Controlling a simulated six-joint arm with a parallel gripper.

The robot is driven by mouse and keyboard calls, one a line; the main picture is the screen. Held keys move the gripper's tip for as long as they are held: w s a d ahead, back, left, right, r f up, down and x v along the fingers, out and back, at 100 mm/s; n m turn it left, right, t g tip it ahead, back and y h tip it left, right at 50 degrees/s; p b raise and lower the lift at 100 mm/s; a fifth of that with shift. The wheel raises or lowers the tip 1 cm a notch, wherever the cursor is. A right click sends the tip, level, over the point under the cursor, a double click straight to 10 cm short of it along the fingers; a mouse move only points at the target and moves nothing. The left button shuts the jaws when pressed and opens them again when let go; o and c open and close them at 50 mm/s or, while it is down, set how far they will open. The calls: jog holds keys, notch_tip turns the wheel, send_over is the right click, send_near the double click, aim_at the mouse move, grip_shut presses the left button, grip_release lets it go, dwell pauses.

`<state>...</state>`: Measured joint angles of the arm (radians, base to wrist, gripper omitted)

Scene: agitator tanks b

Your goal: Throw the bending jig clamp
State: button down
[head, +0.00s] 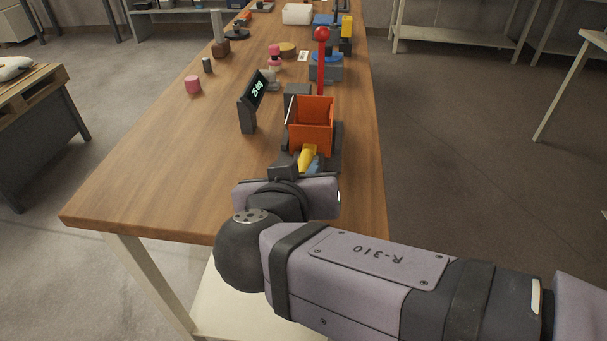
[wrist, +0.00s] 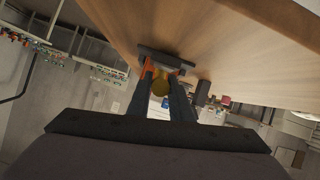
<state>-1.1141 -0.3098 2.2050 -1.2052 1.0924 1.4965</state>
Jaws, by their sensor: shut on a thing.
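My gripper (wrist: 159,98) is low in front of the orange open box (head: 312,124), with its dark fingers closed around a yellow piece (head: 307,156). In the wrist view the piece (wrist: 160,88) shows as a rounded ochre end between the fingers. Whether it is fixed to something cannot be told. Farther along the bench, a tall red lever with a ball knob (head: 322,36) stands upright by a grey base (head: 326,72) with a blue round top. It looks like a clamp, but I cannot tell for sure which part is the bending jig clamp. My gripper is apart from that lever.
A dark display (head: 252,101) stands left of the orange box on the wooden bench (head: 170,150). The near left bench top is clear. The bench's right edge runs close beside the box.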

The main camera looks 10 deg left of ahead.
jog(key=shift+s+f+t, duration=0.1)
jog(key=shift+f+t, duration=0.15)
jog(key=shift+t, duration=0.25)
jog(key=c, duration=1.6)
grip_release()
jog(key=shift+s, duration=0.1)
jog(key=p+v, duration=0.1)
jog(key=p, duration=0.1)
jog(key=p+v, duration=0.1)
jog(key=shift+s+r+p, duration=0.2)
jog(key=shift+r+p, duration=0.2)
jog(key=shift+p+v, duration=0.85)
jog(key=shift+v, duration=0.35)
jog(key=shift+f+p+v, duration=0.2)
jog(key=shift+p+v, duration=0.25)
jog(key=shift+v, duration=0.6)
jog(key=shift+s, duration=0.1)
